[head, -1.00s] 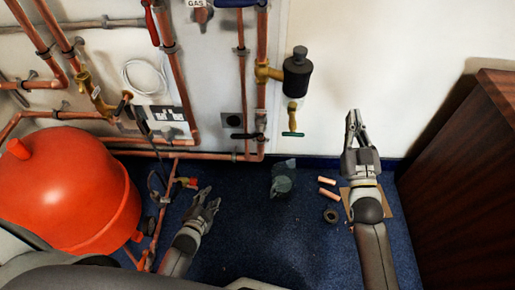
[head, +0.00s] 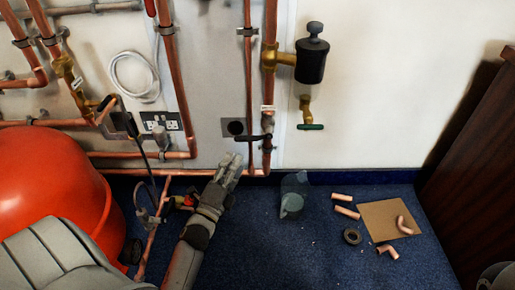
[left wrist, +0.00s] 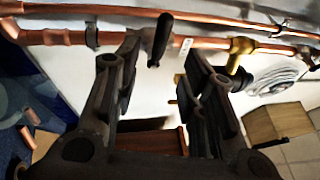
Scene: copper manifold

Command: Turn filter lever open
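A black lever (head: 245,137) sits on the vertical copper pipe below the black filter body (head: 311,60). In the left wrist view the lever (left wrist: 160,40) shows beyond and between the fingertips, beside a white pipe label. A tap with a green handle (head: 311,127) hangs under the filter. My left gripper (head: 232,161) is just below the black lever, pointing up at it. In the left wrist view it (left wrist: 164,52) is open, with nothing held. I cannot tell whether the fingers touch the lever.
A red tank (head: 55,195) stands at the left. Copper pipes and a socket (head: 160,121) line the wall. A grey-green container (head: 293,195), short pipe pieces (head: 346,212) and a brown board (head: 388,220) lie on the blue floor. A wooden cabinet (head: 480,160) is at the right.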

